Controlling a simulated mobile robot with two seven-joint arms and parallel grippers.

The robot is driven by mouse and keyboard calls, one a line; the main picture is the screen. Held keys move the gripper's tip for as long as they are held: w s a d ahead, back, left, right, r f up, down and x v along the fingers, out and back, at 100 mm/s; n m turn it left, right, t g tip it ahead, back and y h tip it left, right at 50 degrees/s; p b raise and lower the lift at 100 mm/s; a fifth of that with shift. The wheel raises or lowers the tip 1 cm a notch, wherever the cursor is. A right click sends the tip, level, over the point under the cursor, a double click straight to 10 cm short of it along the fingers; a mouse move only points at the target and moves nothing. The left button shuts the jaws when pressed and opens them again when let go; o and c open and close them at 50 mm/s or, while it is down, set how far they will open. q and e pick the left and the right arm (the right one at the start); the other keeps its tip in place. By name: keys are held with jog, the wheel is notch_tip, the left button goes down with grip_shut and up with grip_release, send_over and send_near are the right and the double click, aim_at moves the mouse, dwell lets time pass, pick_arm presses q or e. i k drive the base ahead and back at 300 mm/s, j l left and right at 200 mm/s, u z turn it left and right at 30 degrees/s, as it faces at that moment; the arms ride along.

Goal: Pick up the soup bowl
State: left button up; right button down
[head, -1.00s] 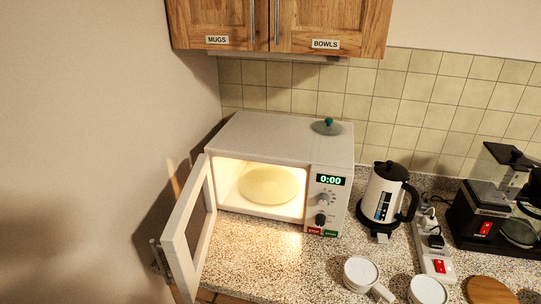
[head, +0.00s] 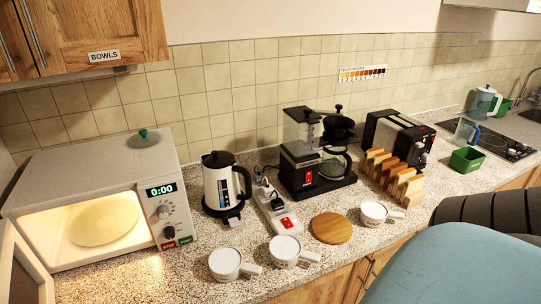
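I see no soup bowl in the head view. A wall cabinet (head: 90,28) with a "BOWLS" label (head: 104,57) hangs at the upper left, and the part of its front in view is shut. The microwave (head: 85,170) stands below it with its door open, its inside lit and a bare round plate (head: 103,222) in it. A lid with a teal knob (head: 143,134) lies on top of the microwave. Neither of my grippers is in view.
Three white mugs (head: 225,264) stand near the counter's front edge, beside a round wooden board (head: 331,228). Behind are a kettle (head: 217,184), power strip (head: 276,208), coffee maker (head: 299,150) and toaster (head: 394,135).

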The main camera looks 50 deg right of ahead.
aim_at(373, 214)
jog(key=z, duration=2.4)
